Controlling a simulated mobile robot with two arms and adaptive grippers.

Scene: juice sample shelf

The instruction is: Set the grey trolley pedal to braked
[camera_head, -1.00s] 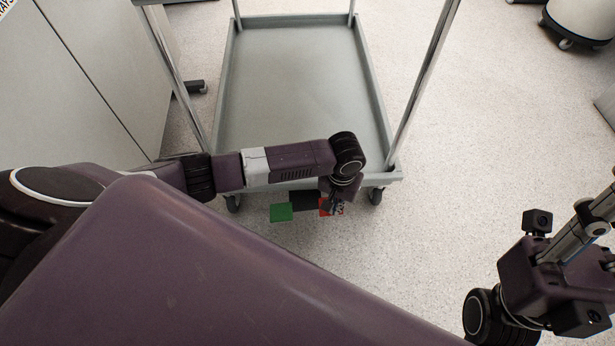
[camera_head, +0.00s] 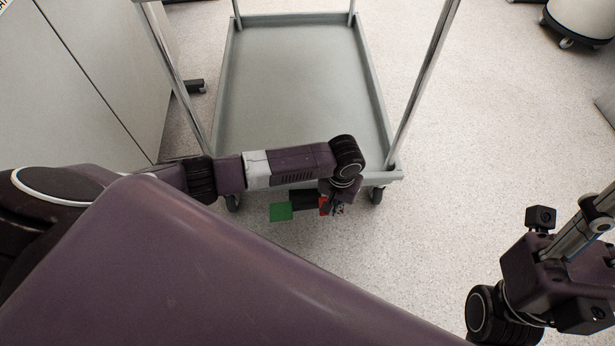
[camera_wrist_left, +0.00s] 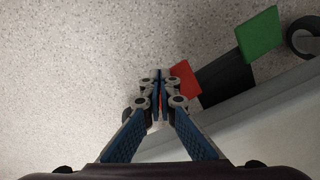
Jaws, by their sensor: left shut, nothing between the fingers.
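The grey trolley (camera_head: 300,90) stands ahead with its pedal low at its near edge. The pedal is a black bar (camera_wrist_left: 225,82) with a green plate (camera_head: 281,211) at one end and a red plate (camera_wrist_left: 185,82) at the other. The green plate also shows in the left wrist view (camera_wrist_left: 260,35). My left gripper (camera_wrist_left: 160,75) is shut and empty, right beside the red plate; I cannot tell whether they touch. My left wrist partly hides the red end in the head view. Which way the pedal is tipped is unclear. My right gripper (camera_head: 590,225) is at the lower right, fingertips unclear.
Trolley posts (camera_head: 418,90) rise on both sides, and dark castors (camera_head: 376,195) sit under the near corners. A grey cabinet (camera_head: 90,80) is at the left. A white wheeled bin (camera_head: 580,20) is far right. The speckled floor (camera_head: 480,130) right of the trolley is clear.

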